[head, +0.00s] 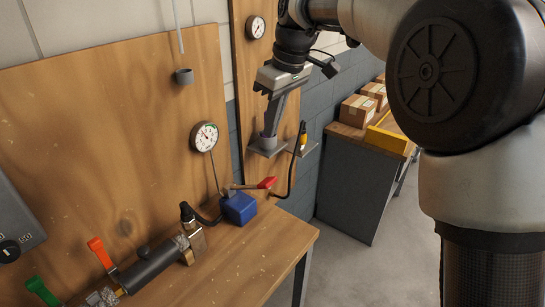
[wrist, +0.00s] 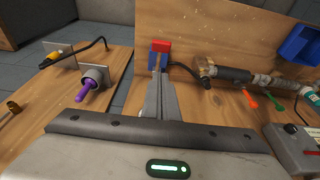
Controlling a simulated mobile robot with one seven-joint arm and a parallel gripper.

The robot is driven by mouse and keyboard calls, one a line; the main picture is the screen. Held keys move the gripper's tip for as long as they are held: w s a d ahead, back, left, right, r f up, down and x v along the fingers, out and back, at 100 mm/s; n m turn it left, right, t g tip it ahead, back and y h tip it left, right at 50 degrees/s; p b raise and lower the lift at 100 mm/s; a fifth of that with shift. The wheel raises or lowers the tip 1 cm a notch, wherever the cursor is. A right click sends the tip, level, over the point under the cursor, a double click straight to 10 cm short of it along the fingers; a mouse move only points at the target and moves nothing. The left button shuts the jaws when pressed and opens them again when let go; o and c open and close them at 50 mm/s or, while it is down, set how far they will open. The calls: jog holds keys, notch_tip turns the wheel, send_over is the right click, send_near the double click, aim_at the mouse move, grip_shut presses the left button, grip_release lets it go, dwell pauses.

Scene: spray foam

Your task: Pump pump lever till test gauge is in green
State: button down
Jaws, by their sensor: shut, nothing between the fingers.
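The pump is a blue block (head: 239,208) at the bench's back edge, with a lever ending in a red handle (head: 267,183). In the wrist view the red handle (wrist: 160,45) shows just beyond my fingertips. A round white gauge (head: 204,137) hangs on the wooden board above the pump, with a thin line running down towards it. Its needle and colour bands are too small to read. My gripper (head: 270,128) is shut and empty, pointing down above the red handle and apart from it in the head view. Its fingers (wrist: 160,88) show together in the wrist view.
A second gauge (head: 255,27) is higher up. A grey bracket (wrist: 94,77) holds a purple-tipped part near a yellow-and-black plug (head: 303,138). Bare bench (head: 235,270) lies in front.

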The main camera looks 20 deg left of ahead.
jog(key=shift+f, duration=0.15)
send_over(267, 180)
jog(key=x, duration=0.3)
jog(key=d+x, duration=0.1)
jog(key=x, duration=0.2)
jog(key=s+x, duration=0.1)
jog(key=x, duration=0.2)
jog(key=shift+d+f, duration=0.25)
jog(key=shift+f, duration=0.35)
jog(key=shift+s+d+f, duration=0.25)
jog(key=shift+d+f, duration=0.45)
jog(key=shift+f, duration=0.3)
jog(key=shift+d+f, duration=0.25)
jog(key=shift+f, duration=0.25)
jog(key=shift+s, duration=0.1)
jog(key=shift+b, duration=0.3)
